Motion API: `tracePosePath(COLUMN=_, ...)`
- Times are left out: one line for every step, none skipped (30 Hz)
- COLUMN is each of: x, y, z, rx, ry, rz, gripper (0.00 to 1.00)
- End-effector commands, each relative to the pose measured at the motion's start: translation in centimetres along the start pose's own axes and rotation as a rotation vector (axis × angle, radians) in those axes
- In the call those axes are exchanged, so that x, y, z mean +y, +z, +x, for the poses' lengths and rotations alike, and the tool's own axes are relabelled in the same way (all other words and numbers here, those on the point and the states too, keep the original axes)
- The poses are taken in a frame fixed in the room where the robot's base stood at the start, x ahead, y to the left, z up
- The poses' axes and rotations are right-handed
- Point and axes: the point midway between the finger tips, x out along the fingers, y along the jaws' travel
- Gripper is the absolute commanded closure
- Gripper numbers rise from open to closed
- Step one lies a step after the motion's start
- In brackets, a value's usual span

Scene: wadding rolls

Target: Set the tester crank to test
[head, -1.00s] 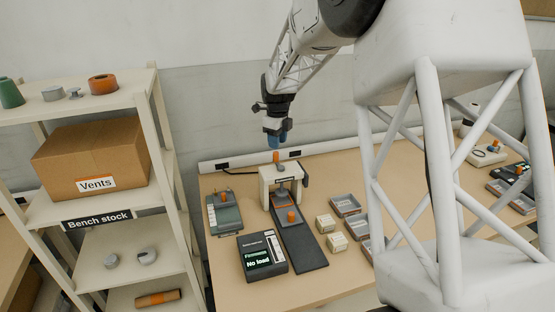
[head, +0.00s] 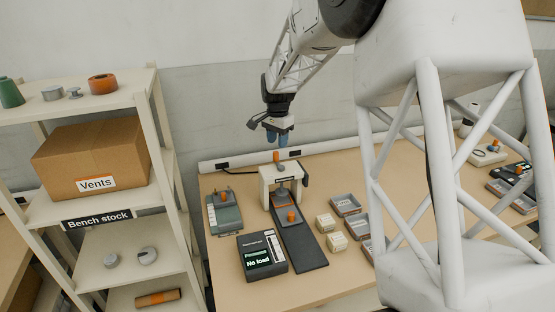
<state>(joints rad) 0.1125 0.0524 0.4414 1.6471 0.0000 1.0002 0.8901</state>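The firmness tester (head: 268,174) is a pale press frame on the bench with a dark base plate (head: 304,250) running forward. An orange knob (head: 276,157) stands upright on its top, and a second orange knob (head: 291,216) sits lower on the sliding part. A dark lever-like part shows at the frame's right side; I cannot tell which part is the crank or its setting. The black readout box (head: 262,256) shows "Firmness" and "No load".
A grey-green device (head: 224,212) with an orange knob stands left of the tester. Right of it are small cream blocks (head: 325,222) and grey trays (head: 345,205). A shelf rack (head: 160,130) with a "Vents" box (head: 92,158) stands at the left.

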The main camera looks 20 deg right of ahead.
Motion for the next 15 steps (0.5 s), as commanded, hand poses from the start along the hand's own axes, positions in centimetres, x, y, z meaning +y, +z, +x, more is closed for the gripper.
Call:
tracePosePath(x=0.00, y=0.00, z=-0.01, rx=0.000, ry=0.000, rz=-0.062, gripper=0.62)
tracePosePath(x=0.00, y=0.00, z=-0.01, rx=0.000, ry=0.000, rz=-0.106, gripper=0.62)
tracePosePath(x=0.00, y=0.00, z=-0.01, rx=0.000, ry=0.000, rz=-0.163, gripper=0.62)
tracePosePath(x=0.00, y=0.00, z=-0.01, rx=0.000, ry=0.000, rz=-0.206, gripper=0.62)
tracePosePath(x=0.00, y=0.00, z=0.00, rx=0.000, ry=0.000, rz=-0.248, gripper=0.62)
tracePosePath(x=0.00, y=0.00, z=-0.01, rx=0.000, ry=0.000, rz=-0.306, gripper=0.62)
tracePosePath(x=0.00, y=0.00, z=0.00, rx=0.000, ry=0.000, rz=-0.349, gripper=0.62)
tracePosePath(x=0.00, y=0.00, z=-0.01, rx=0.000, ry=0.000, rz=-0.393, gripper=0.62)
tracePosePath(x=0.00, y=-0.01, z=0.00, rx=0.000, ry=0.000, rz=-0.450, gripper=0.62)
tracePosePath(x=0.00, y=-0.01, z=-0.01, rx=0.000, ry=0.000, rz=-0.492, gripper=0.62)
tracePosePath(x=0.00, y=-0.01, z=-0.01, rx=0.000, ry=0.000, rz=-0.535, gripper=0.62)
tracePosePath(x=0.00, y=-0.01, z=0.00, rx=0.000, ry=0.000, rz=-0.592, gripper=0.62)
tracePosePath(x=0.00, y=-0.01, z=0.00, rx=0.000, ry=0.000, rz=-0.636, gripper=0.62)
tracePosePath(x=0.00, y=-0.01, z=0.00, rx=0.000, ry=0.000, rz=-0.679, gripper=0.62)
tracePosePath(x=0.00, y=-0.01, z=0.00, rx=0.000, ry=0.000, rz=-0.736, gripper=0.62)
